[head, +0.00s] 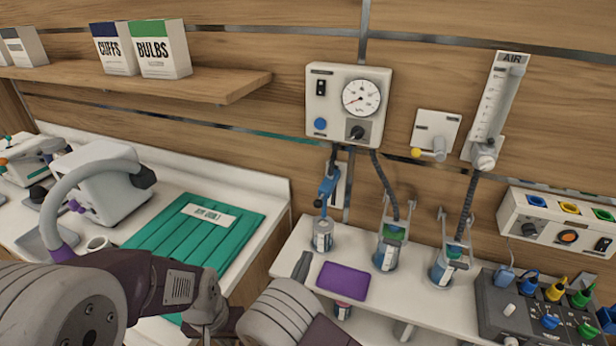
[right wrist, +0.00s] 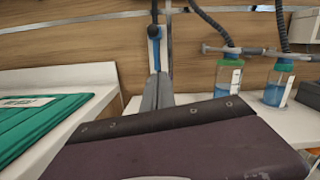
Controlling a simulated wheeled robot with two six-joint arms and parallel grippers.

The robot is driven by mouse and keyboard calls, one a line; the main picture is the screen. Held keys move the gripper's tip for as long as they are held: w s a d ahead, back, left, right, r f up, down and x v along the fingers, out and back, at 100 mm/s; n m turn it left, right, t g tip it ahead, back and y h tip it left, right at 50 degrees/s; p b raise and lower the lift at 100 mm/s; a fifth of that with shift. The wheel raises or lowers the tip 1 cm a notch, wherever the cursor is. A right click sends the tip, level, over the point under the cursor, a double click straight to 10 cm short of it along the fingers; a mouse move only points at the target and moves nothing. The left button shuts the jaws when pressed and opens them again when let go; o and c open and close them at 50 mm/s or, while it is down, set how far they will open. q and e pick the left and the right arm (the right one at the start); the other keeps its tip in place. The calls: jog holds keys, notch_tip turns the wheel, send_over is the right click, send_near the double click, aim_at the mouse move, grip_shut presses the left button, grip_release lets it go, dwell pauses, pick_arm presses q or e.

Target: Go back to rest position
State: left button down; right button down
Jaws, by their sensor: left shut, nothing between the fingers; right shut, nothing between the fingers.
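My left arm comes in from the lower left of the head view and bends down near the teal padded mat (head: 195,232). The fingers of my left gripper cannot be made out there. My right gripper (head: 302,265) shows as grey fingertips above my arm link, left of the purple pad (head: 342,281). In the right wrist view my right gripper (right wrist: 157,92) has its two grey fingers together, with nothing between them. It points toward the wall, below the blue-handled device on its jar (right wrist: 155,48). Its tips seem apart from that device.
The wall shelf (head: 150,85) holds boxes. A gauge unit (head: 347,105) and an air flowmeter (head: 495,105) hang on the wall. Jars (head: 387,254) stand along the white ledge. A grey box with coloured plugs (head: 540,315) is at right; a white device (head: 105,185) stands at left.

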jog(key=w+d+r+m+g+h, duration=0.35)
jog(key=d+r+m+h, duration=0.3)
jog(key=d, duration=0.55)
jog(key=s+d+r+m+g+h, duration=0.1)
jog(key=s+d+m+g, duration=0.45)
jog(key=d, duration=0.45)
jog(key=s+d+r+m+g+h, duration=0.1)
jog(key=s+d+m+g, duration=0.4)
jog(key=d, duration=0.6)
jog(key=s+d+f+m+g+y, duration=0.1)
jog(key=s+f+m+g+y, duration=0.55)
jog(key=s, duration=0.55)
jog(key=s+a+f+m+y, duration=0.4)
jog(key=a+m, duration=0.1)
jog(key=w+a+f+m+t+y, duration=0.3)
jog(key=w+a+m+y, duration=0.1)
jog(key=a, duration=0.5)
jog(key=shift+w+a+m+y, duration=0.35)
jog(key=shift+w+m, duration=0.3)
jog(key=shift+m, duration=0.4)
